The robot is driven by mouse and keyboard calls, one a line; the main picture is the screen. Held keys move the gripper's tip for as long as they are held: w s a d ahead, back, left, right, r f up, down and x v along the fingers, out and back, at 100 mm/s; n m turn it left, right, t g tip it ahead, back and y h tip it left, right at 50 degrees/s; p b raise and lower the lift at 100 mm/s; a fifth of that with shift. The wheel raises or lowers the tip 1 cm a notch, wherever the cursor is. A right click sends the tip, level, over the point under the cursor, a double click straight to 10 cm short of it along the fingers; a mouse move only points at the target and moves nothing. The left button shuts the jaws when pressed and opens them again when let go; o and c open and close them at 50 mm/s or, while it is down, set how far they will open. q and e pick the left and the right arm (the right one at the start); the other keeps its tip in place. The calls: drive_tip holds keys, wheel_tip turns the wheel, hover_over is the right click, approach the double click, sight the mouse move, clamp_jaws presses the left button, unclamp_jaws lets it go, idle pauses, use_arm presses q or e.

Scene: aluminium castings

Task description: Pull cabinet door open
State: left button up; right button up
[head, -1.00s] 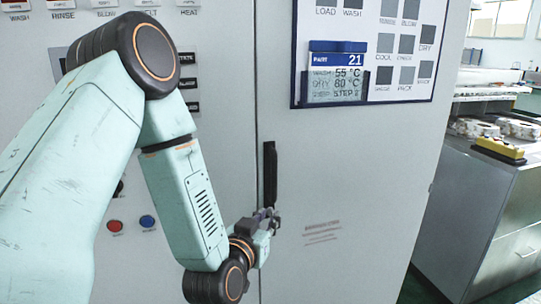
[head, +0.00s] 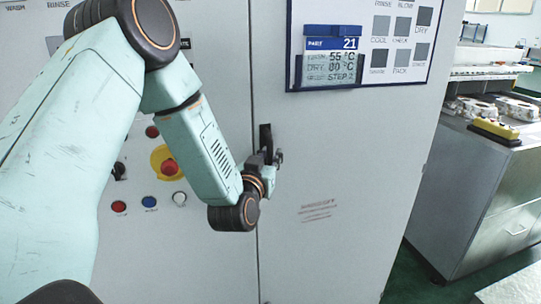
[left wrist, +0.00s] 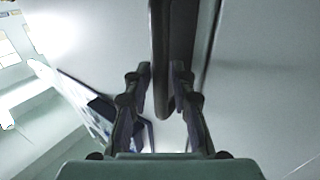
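The grey cabinet door (head: 345,150) fills the middle of the head view and looks shut, with a straight seam along its left edge. Its black vertical handle (head: 265,133) is beside that seam, and its lower part is hidden by my gripper. My left gripper (head: 274,157) is at the handle. In the left wrist view, the two fingers (left wrist: 161,82) are apart, one on each side of the dark handle (left wrist: 160,45), near its end. I see no clear grip on the handle. My right gripper is in neither view.
A control panel with a red emergency button (head: 169,167) is left of the seam. A card holder (head: 331,55) and labelled squares are on the door's upper part. A grey drawer cabinet (head: 480,205) with parts on top stands at the right, with green floor between.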

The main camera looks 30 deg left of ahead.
use_arm(q)
drive_tip(key=shift+w+a+f, duration=0.1)
drive_tip(key=shift+a+f, duration=0.15)
drive_tip(key=shift+a, duration=0.2)
drive_tip(key=shift+s+d+r, duration=0.2)
drive_tip(key=shift+d+r, duration=0.1)
drive_tip(key=shift+d, duration=0.25)
drive_tip(key=c, duration=0.3)
clamp_jaws()
drive_tip(key=shift+w+a+f, duration=0.1)
drive_tip(key=shift+a+f, duration=0.05)
drive_tip(key=shift+a, duration=0.1)
drive_tip(key=shift+d, duration=0.1)
